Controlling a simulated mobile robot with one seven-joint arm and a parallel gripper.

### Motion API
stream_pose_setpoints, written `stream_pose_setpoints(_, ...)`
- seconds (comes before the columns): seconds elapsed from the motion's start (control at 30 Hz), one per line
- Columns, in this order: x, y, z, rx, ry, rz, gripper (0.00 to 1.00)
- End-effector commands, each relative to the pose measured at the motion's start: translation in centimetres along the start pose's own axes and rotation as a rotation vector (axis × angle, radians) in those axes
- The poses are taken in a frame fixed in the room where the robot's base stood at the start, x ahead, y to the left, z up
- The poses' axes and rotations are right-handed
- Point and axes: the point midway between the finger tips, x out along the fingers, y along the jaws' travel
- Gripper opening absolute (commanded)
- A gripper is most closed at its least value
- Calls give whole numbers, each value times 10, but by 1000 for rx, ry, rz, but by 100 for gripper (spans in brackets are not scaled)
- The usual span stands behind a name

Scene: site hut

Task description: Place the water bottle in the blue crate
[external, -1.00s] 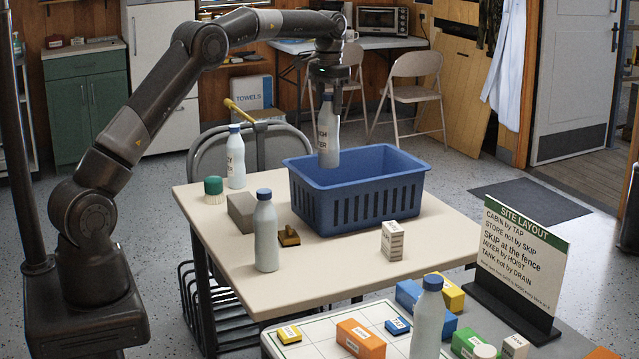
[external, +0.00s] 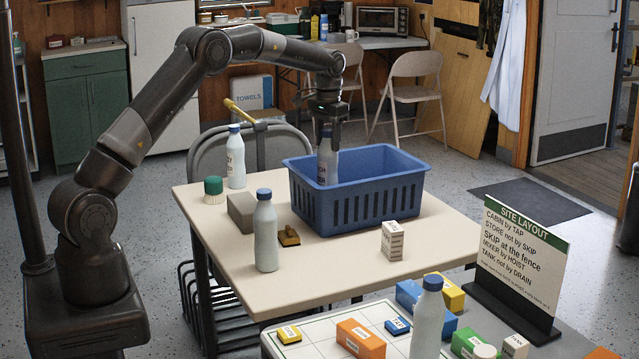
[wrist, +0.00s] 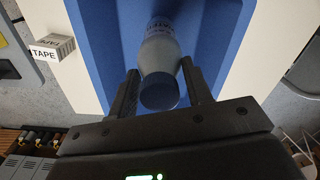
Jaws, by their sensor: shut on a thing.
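A pale water bottle with a dark blue cap (external: 327,160) is upright in my gripper (external: 329,122), its lower part hidden behind the near wall of the blue crate (external: 362,197). The crate stands on the beige table. In the wrist view my gripper (wrist: 161,92) is shut around the bottle (wrist: 161,55) near its cap, with the blue crate (wrist: 95,50) around and beneath it. I cannot tell whether the bottle touches the crate floor.
Similar bottles stand on the table (external: 266,235) (external: 235,160) and at the front (external: 427,315). A layout sign (external: 520,255) stands right.

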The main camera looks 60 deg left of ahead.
Motion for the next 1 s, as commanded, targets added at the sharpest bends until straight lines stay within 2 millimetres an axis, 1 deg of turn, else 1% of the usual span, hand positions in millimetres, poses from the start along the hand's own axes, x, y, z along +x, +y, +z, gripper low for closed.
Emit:
stream_pose_setpoints(0.17,12,0,0,0,2,0,0)
stream_pose_setpoints(0.4,49,0,0,0,1,0,0)
stream_pose_setpoints(0.47,53,0,0,0,3,0,0)
stream_pose_setpoints(0.8,56,0,-1,0,3,0,0)
stream_pose_setpoints(0.83,56,0,0,0,2,0,48)
stream_pose_setpoints(1.0,56,0,0,0,2,0,62)
